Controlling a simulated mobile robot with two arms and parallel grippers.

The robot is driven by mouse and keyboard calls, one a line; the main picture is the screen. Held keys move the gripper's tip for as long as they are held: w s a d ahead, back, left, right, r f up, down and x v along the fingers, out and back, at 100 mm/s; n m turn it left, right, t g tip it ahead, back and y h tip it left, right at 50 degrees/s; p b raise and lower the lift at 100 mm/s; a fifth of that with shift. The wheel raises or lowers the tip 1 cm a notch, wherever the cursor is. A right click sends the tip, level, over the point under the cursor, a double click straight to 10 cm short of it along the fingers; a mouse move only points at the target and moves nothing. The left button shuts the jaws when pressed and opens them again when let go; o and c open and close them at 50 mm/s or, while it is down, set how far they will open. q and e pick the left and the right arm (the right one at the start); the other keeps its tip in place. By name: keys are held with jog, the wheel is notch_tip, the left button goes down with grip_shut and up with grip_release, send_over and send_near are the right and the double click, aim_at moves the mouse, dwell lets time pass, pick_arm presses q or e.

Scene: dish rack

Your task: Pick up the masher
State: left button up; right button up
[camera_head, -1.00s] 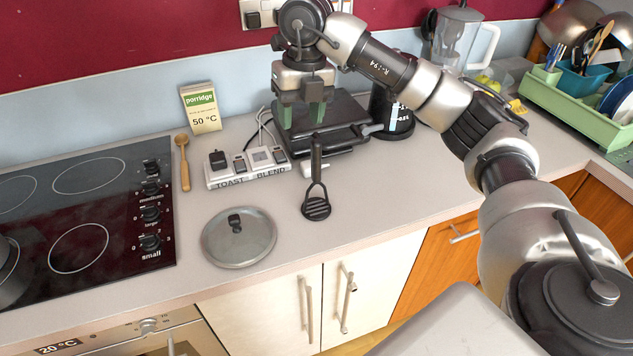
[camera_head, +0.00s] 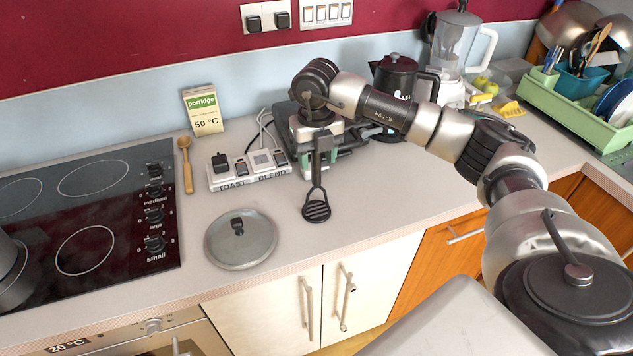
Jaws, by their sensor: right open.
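The black masher (camera_head: 317,207) is on the counter in the middle of the head view. Its slotted head points to the front and its dark handle points back to the toaster. My right gripper (camera_head: 318,158) is open and low at the handle end, with green finger pads showing on both sides of the handle. The handle shows in front of the gripper body. I cannot tell whether the handle is fully between the fingers or touches them. My left gripper is not in view.
A labelled power strip (camera_head: 245,170) lies just left of my right gripper. A toaster (camera_head: 290,125) is partly hidden behind it. A round lid (camera_head: 240,250) and the hob (camera_head: 90,215) are to the left. A black kettle (camera_head: 395,75) stands behind my arm. The counter right of the masher is clear.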

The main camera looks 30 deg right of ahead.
grip_shut()
dwell(0.3)
jog(key=shift+r+b, duration=0.35)
jog(key=shift+r, duration=0.15)
jog(key=s+r+b, duration=0.3)
jog(key=s+r, duration=0.7)
jog(key=s, duration=0.1)
jog(key=shift+s, duration=0.35)
